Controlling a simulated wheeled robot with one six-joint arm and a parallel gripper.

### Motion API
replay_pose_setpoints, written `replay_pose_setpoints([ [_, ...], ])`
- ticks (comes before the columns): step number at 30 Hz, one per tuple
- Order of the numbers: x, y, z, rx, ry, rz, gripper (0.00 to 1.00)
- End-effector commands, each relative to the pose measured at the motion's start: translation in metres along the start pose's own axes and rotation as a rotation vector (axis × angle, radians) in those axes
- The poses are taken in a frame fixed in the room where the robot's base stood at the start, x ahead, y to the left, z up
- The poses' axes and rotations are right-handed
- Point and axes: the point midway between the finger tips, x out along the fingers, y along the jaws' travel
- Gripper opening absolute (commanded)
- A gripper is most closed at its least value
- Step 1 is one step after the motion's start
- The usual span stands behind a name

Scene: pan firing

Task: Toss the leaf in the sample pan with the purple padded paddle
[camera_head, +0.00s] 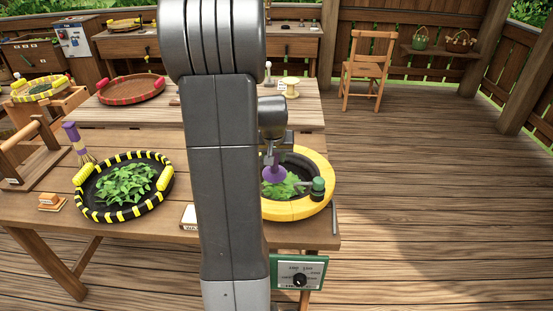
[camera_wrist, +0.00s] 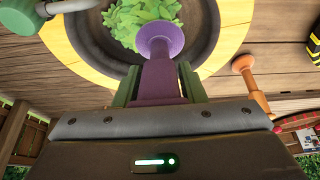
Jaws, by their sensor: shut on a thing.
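My gripper (camera_wrist: 158,85) is shut on the purple padded paddle (camera_wrist: 160,42), and the round pad points away from me into the pan. In the head view the purple pad (camera_head: 274,174) is over the leaf (camera_head: 284,188) in the yellow-rimmed pan (camera_head: 300,209). I cannot tell whether the pad touches the leaf. In the wrist view green leaves (camera_wrist: 128,22) lie in the dark pan bowl just beyond the pad. My arm hides the left part of this pan in the head view.
A green-capped fixture (camera_head: 318,185) sits at the pan's right rim. A dial box (camera_head: 299,272) is at the table's front. An empty red-rimmed tray (camera_head: 131,90) is behind.

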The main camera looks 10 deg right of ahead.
Motion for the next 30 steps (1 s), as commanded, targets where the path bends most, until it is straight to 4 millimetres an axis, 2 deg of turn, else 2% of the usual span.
replay_pose_setpoints([
  [1,-0.012,0.000,-0.006,0.000,0.003,0.000,0.00],
  [3,-0.021,0.000,-0.010,0.000,0.004,0.000,0.00],
  [13,-0.056,0.000,-0.025,0.000,0.004,0.000,0.00],
  [19,-0.065,0.000,-0.028,0.000,0.002,0.000,0.00],
  [30,-0.066,0.000,-0.029,0.000,0.003,0.000,0.00],
])
